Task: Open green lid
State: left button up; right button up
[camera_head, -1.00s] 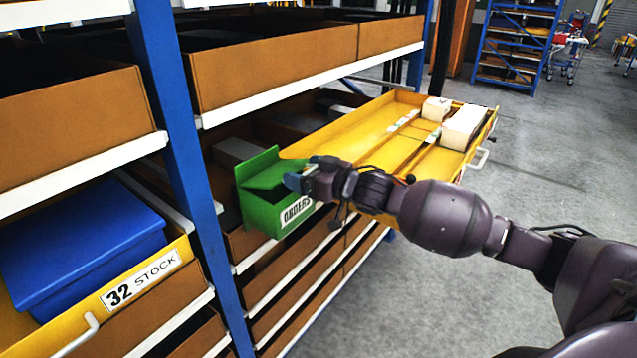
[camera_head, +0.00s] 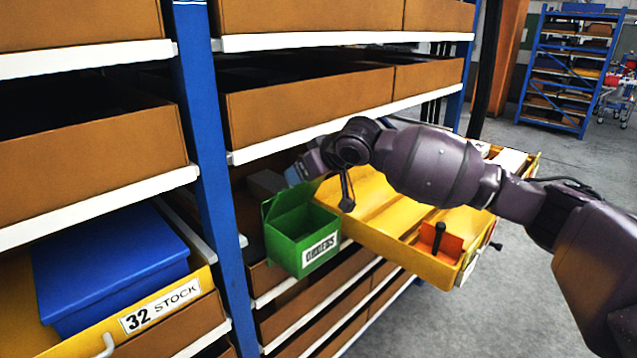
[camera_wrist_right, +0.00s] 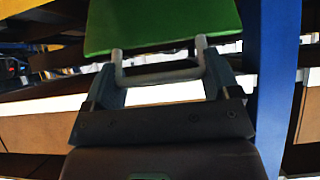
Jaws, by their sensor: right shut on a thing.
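The green box (camera_head: 316,252) with the label "ORDERS" sits at the shelf front beside the blue post in the head view. Its top is open and I see inside. The green lid (camera_head: 292,194) stands raised at the box's rear edge. It fills the top of the right wrist view (camera_wrist_right: 160,25), with a pale handle (camera_wrist_right: 160,76) at its edge. My right gripper (camera_wrist_right: 162,70) is shut on this handle; in the head view it (camera_head: 299,174) is above the box's rear. My left gripper is not in view.
A blue-lidded box (camera_head: 110,265) stands in a tray labelled "32 STOCK". The blue post (camera_head: 205,150) is close on the left.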

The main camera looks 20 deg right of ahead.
jog(key=w+g, duration=0.1)
jog(key=w+a+r+g, duration=0.1)
jog(key=w+h, duration=0.1)
jog(key=shift+w+a+r+g, duration=0.15)
jog(key=shift+a+r+g, duration=0.15)
jog(key=shift+g, duration=0.1)
jog(key=shift+w, duration=0.3)
jog(key=shift+w+a+r, duration=0.15)
jog(key=shift+w+a, duration=0.2)
jog(key=shift+w, duration=0.35)
jog(key=o, duration=1.1)
jog(key=shift+w, duration=0.1)
